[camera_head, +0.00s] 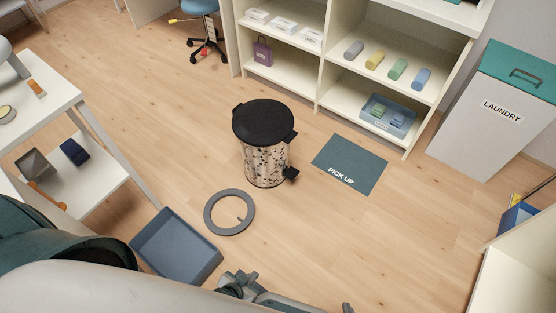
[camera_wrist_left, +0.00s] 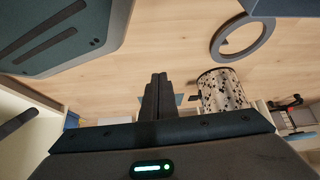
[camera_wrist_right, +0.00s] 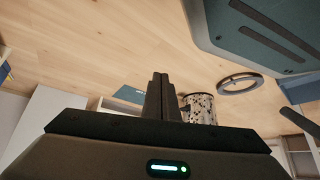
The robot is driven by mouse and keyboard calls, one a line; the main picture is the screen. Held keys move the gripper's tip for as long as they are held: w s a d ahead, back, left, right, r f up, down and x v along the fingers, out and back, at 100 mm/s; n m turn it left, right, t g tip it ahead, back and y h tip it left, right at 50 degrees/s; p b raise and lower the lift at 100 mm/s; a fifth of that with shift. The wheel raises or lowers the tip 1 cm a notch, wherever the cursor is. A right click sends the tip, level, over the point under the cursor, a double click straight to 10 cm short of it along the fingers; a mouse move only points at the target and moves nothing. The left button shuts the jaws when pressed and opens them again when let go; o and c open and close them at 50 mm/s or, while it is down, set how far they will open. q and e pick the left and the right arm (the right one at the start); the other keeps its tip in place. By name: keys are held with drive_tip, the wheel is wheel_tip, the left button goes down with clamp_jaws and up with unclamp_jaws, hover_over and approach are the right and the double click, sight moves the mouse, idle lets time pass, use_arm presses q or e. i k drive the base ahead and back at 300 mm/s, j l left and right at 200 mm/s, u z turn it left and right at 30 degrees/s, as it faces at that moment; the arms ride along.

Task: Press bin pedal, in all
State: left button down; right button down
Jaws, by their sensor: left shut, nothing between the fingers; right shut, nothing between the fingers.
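The bin (camera_head: 266,160) stands upright on the wooden floor, with a speckled body, a closed black lid (camera_head: 263,122) and a small black pedal (camera_head: 291,174) low on its right side. The bin also shows in the left wrist view (camera_wrist_left: 222,90) and, partly behind the fingers, in the right wrist view (camera_wrist_right: 203,108). My left gripper (camera_wrist_left: 158,78) is shut and empty. My right gripper (camera_wrist_right: 160,78) is shut and empty. Both are apart from the bin. In the head view, only parts of the grippers show at the bottom edge.
A grey ring (camera_head: 208,212) and a blue-grey tray (camera_head: 205,270) lie on the floor in front of the bin. A "PICK UP" mat (camera_head: 352,160) lies to its right. Shelves (camera_head: 318,95) stand behind, a white table (camera_head: 60,85) left, a laundry box (camera_head: 490,120) right. Floor at right centre is clear.

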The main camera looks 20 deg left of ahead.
sight(291, 173)
drive_tip(key=i+u, duration=0.4)
drive_tip(key=i+l+u, duration=0.15)
drive_tip(key=u, duration=0.2)
drive_tip(key=i+l+u, duration=0.4)
drive_tip(key=j, duration=0.1)
